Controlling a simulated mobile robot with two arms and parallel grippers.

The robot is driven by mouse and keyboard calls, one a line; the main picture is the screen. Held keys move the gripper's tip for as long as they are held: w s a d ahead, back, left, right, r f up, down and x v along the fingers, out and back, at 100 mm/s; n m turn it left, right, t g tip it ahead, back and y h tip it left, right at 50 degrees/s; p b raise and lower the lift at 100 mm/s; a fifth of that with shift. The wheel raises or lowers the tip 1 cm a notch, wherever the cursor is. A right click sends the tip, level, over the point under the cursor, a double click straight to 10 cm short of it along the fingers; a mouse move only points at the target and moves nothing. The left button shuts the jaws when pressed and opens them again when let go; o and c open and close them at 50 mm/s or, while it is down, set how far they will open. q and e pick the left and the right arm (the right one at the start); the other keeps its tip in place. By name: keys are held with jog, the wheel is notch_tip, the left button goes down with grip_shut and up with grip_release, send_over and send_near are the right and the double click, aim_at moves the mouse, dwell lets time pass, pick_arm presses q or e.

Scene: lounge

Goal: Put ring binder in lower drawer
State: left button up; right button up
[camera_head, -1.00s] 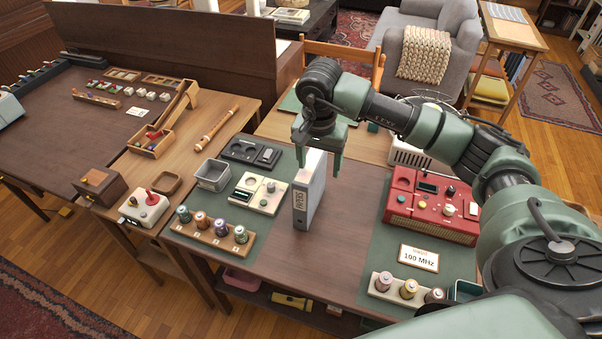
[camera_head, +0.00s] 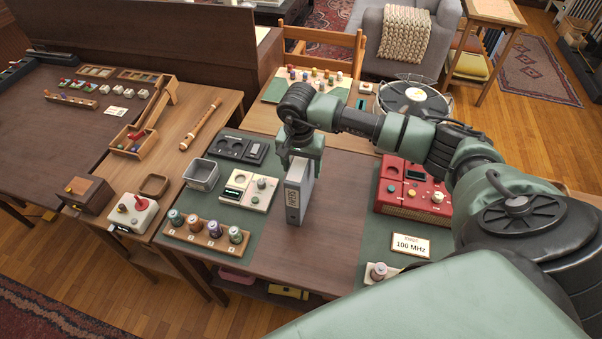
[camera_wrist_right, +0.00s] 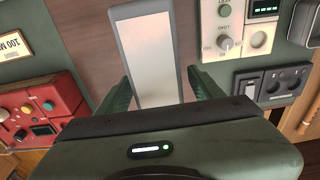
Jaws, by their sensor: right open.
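The ring binder (camera_head: 294,204) is grey with a pale spine label and stands upright on the dark wooden table (camera_head: 333,238). My right gripper (camera_head: 300,167) is at the binder's top, pointing down, with its fingers apart. In the right wrist view the binder's pale top side (camera_wrist_right: 150,52) lies between the two open fingers of the right gripper (camera_wrist_right: 160,85). I cannot tell whether either finger touches it. My left gripper is not in view.
Left of the binder are a cream control panel (camera_head: 249,190) and a rack of several spools (camera_head: 207,232). A red device (camera_head: 412,191) and a "100 MHz" card (camera_head: 410,245) are at the right. Bare tabletop lies in front of and right of the binder.

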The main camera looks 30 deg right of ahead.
grip_shut()
jog(key=shift+r, duration=0.1)
jog(key=shift+w, duration=0.1)
